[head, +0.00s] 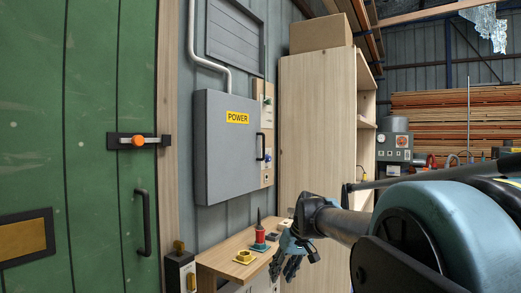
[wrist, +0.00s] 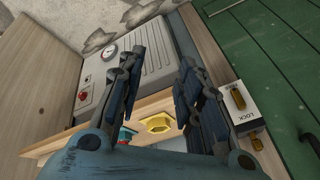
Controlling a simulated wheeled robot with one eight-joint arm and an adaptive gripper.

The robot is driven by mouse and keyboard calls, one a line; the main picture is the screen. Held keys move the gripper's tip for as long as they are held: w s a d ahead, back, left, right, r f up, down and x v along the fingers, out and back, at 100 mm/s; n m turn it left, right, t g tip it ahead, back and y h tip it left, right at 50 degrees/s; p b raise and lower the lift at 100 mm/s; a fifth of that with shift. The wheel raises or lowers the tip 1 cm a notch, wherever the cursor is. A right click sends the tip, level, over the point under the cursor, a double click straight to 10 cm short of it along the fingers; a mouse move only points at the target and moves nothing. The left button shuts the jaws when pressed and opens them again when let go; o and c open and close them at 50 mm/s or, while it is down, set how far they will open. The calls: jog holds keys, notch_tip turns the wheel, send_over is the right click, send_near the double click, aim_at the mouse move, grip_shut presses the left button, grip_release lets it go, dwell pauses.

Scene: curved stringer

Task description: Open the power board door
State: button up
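The grey power board (head: 224,150) hangs on the wall, with a yellow POWER label (head: 238,117) on its door. The door looks shut. Its black handle (head: 261,147) is on the door's right side. My gripper (head: 288,268) is low and to the right of the board, in front of the wooden bench, and apart from the handle. In the wrist view my gripper (wrist: 158,88) shows its two fingers spread, with nothing between them. The wrist view does not show the power board's door or handle.
A wooden bench (head: 225,256) below the board holds a red bottle-like item (head: 260,238) and a yellow piece (head: 244,257). A tall wooden cabinet (head: 315,130) stands right of the board. A green door (head: 110,100) is at left. A LOCK box (wrist: 241,119) shows in the wrist view.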

jog(key=w+a+r+n+t+y, duration=0.2)
jog(key=w+r+y, duration=0.1)
jog(key=w+r, duration=0.7)
jog(key=n+t+y, duration=0.4)
jog(key=t+y, duration=0.2)
jog(key=t, duration=0.2)
send_near(264, 145)
jog(key=x, duration=1)
jog(key=shift+w+a, duration=0.1)
jog(key=shift+w, duration=0.35)
grip_shut()
